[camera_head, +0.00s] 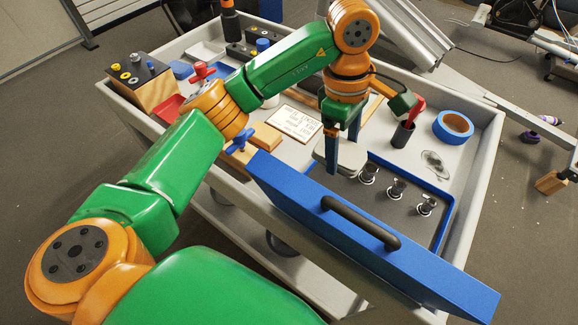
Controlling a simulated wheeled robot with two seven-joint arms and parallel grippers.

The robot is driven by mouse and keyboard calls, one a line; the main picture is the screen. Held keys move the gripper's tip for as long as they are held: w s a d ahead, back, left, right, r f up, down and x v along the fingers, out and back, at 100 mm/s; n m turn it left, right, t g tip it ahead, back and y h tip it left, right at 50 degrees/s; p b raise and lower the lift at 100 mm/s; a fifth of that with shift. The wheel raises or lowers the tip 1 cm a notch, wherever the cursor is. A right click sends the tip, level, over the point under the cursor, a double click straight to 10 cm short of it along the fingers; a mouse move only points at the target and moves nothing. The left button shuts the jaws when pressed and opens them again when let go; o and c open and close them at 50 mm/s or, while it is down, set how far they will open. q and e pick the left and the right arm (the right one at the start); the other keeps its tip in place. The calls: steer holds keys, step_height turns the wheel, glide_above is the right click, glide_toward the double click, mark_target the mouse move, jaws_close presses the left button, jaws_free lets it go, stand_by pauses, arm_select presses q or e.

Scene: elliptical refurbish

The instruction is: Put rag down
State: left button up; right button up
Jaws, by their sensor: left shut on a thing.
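My left gripper (341,148) points down over the near middle of the cart, its blue fingers shut on a pale grey, flat, folded rag (350,160). The rag is at the far left edge of an open blue tray or case. I cannot tell whether the rag touches the surface below. The fingers hide part of it. My right gripper is not in view.
A blue panel with a black handle (360,223) stands along the cart's near side. Several small metal fittings (396,190) stand in the grey-floored tray. Blue tape (453,127), a black cup (403,134) and a paper sign (294,123) lie around on the cart.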

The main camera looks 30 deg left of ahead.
arm_select(q)
steer(key=a+f+p, duration=0.1)
steer(key=a+f, duration=0.1)
steer(key=a, duration=0.4)
glide_above(288, 156)
steer(key=s+d, duration=0.2)
steer(key=f, duration=0.5)
steer(key=shift+s+d+p, duration=0.15)
steer(key=shift+s+p, duration=0.05)
steer(key=shift+p, duration=0.15)
steer(key=shift+w+a+f, duration=0.1)
steer(key=shift+a+f, duration=0.1)
steer(key=shift+f, duration=0.15)
steer(key=f, duration=0.2)
steer(key=a+f+p, duration=0.1)
steer(key=shift+f, duration=0.55)
steer(key=shift+d+f, duration=0.1)
steer(key=shift+f, duration=0.1)
steer(key=o, duration=1.1)
steer(key=shift+r, duration=0.1)
steer(key=shift+o, duration=0.2)
steer(key=shift+r, duration=0.1)
